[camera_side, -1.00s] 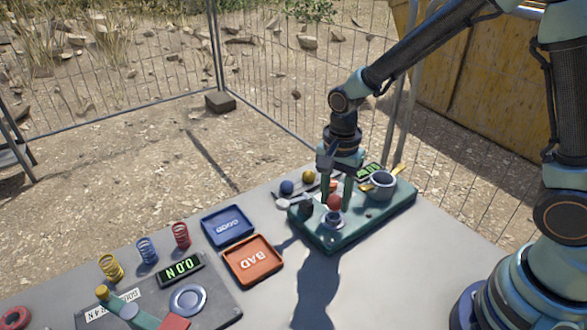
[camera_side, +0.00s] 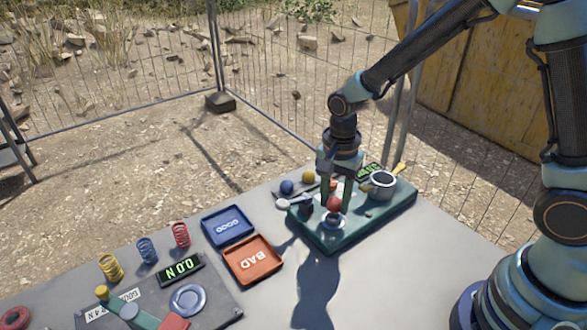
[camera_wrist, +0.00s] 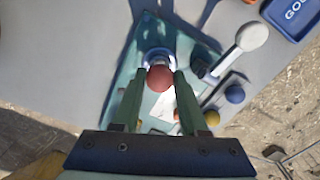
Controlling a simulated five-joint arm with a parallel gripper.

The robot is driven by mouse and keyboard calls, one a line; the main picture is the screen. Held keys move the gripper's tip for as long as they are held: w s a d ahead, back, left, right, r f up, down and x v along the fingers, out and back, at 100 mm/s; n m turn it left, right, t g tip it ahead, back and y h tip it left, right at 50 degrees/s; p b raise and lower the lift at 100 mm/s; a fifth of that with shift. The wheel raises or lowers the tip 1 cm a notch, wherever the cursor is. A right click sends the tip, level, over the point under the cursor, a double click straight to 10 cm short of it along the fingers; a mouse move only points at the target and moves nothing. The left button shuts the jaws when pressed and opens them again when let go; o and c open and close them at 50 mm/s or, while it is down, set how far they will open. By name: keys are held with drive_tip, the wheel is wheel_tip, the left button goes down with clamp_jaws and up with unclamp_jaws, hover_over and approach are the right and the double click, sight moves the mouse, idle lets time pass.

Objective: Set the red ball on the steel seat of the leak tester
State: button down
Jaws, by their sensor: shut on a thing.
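The red ball (camera_side: 334,204) is between the fingertips of my gripper (camera_side: 335,203), which is shut on it. In the side view the ball is just above or touching the steel seat (camera_side: 333,222) of the leak tester (camera_side: 385,212); I cannot tell which. In the wrist view the ball (camera_wrist: 160,79) is between the two green fingers and covers part of the round seat (camera_wrist: 157,55). The leak tester has a green base with a grey cup (camera_side: 382,185) at its right and a lit display behind.
A blue GOOD tray (camera_side: 228,226) and an orange BAD tray (camera_side: 252,261) are to the left. Springs and a scale (camera_side: 188,300) are farther left.

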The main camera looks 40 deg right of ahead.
drive_tip(key=shift+f, duration=1)
unclamp_jaws()
drive_tip(key=shift+w+r, duration=0.1)
drive_tip(key=shift+r, duration=3.7)
drive_tip(key=s+d+r+n+t, duration=0.2)
drive_tip(key=s+d+r+n, duration=0.1)
drive_tip(key=r+n, duration=0.3)
drive_tip(key=s+d+r+n+t, duration=0.3)
drive_tip(key=s+d+r+n, duration=0.1)
drive_tip(key=s+r+n, duration=0.1)
drive_tip(key=r+n, duration=0.1)
drive_tip(key=n, duration=0.1)
drive_tip(key=shift+r+n+t, duration=0.2)
drive_tip(key=shift+n+t, duration=0.1)
